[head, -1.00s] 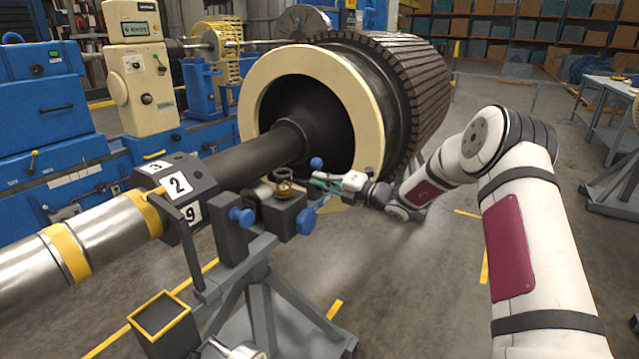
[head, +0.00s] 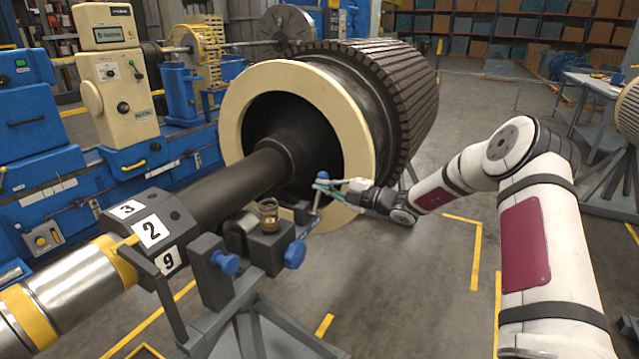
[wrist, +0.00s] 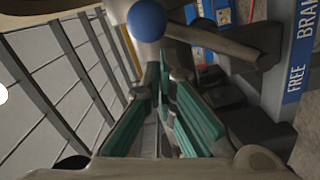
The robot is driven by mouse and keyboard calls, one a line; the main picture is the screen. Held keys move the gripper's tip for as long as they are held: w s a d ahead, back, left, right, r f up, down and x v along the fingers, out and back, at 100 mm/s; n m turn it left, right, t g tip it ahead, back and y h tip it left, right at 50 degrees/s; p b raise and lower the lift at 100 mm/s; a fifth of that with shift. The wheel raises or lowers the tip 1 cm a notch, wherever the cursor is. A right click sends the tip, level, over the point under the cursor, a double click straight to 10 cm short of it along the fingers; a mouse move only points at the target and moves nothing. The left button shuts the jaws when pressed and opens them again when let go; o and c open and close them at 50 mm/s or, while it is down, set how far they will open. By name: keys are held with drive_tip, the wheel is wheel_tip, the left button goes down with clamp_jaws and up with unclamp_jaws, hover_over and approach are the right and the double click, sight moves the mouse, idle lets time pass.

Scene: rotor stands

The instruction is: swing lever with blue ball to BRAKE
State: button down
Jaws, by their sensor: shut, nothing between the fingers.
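The blue ball (head: 323,177) tops a thin grey lever (head: 312,217) that rises from the stand's right side and leans right in the head view. In the wrist view the ball (wrist: 146,19) is at the top, with the grey lever bar (wrist: 215,38) running right from it. My gripper (head: 325,186) is beside the ball and lever top, its green-padded fingers shut and empty. In the wrist view the gripper (wrist: 165,82) points toward the ball; I cannot tell whether they touch. A blue label (wrist: 300,60) reads FREE below and BRA, cut off, above.
The stand's dark block (head: 268,245) carries a brass cup (head: 268,213) and blue knobs (head: 226,262). The rotor shaft (head: 225,185) and cream ring (head: 362,130) lie close behind my gripper. Open floor (head: 420,285) lies to the right.

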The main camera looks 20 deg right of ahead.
drive_tip(key=shift+w+d+f, duration=0.15)
drive_tip(key=shift+w+d, duration=0.3)
drive_tip(key=shift+w, duration=0.1)
drive_tip(key=shift+d, duration=0.15)
